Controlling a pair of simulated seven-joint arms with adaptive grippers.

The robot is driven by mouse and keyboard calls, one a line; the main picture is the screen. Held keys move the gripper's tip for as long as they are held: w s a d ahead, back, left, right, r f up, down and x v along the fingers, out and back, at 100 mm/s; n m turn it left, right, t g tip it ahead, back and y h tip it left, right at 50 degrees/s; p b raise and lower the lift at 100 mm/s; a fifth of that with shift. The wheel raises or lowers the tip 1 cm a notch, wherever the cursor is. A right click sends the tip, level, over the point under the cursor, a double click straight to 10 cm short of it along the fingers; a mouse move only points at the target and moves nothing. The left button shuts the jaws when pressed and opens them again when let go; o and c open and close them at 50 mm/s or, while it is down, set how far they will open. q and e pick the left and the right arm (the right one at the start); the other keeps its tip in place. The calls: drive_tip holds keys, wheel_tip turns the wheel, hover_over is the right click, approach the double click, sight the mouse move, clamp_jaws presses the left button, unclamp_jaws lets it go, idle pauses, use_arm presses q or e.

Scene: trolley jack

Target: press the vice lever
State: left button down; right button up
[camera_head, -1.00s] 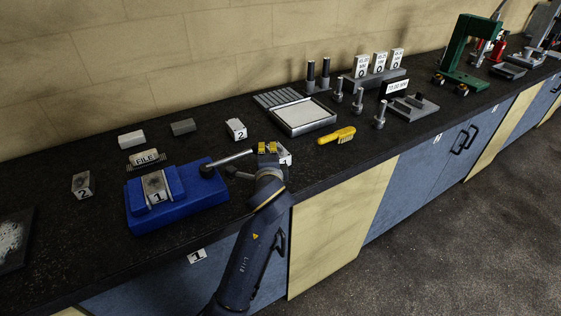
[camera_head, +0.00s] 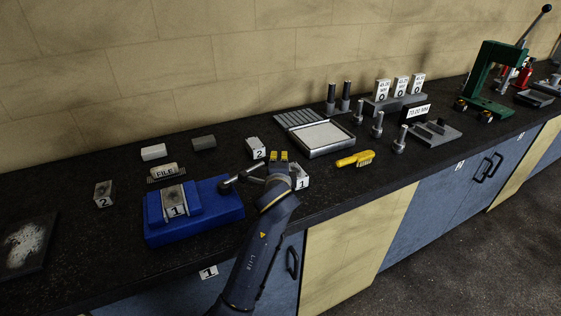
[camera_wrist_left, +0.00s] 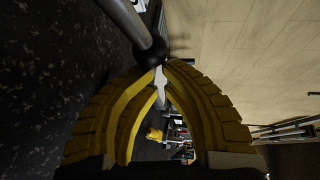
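The blue vice (camera_head: 215,213) sits on the dark bench in the head view, with a block marked 1 (camera_head: 175,202) in its jaws. Its grey lever (camera_head: 239,178) sticks out from the right side, with a dark ball at the vice end. My left gripper (camera_head: 278,157) is just right of the lever, its two yellow fingertips close together. In the left wrist view the yellow fingers (camera_wrist_left: 160,68) arch together, and a grey rod with a black ball (camera_wrist_left: 152,52) lies at their tips. I cannot tell whether they touch it. My right gripper is out of view.
Another block marked 1 (camera_head: 301,178) stands partly behind my left gripper, and a block marked 2 (camera_head: 256,149) behind it. A file block (camera_head: 164,172) is behind the vice. A tray (camera_head: 322,138) and a yellow brush (camera_head: 356,159) lie to the right.

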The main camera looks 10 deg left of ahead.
use_arm(q)
drive_tip(key=shift+a+r, duration=0.1)
drive_tip(key=shift+a, duration=0.4)
drive_tip(key=d+v, duration=0.1)
drive_tip(key=v, duration=0.6)
drive_tip(key=shift+s, duration=0.25)
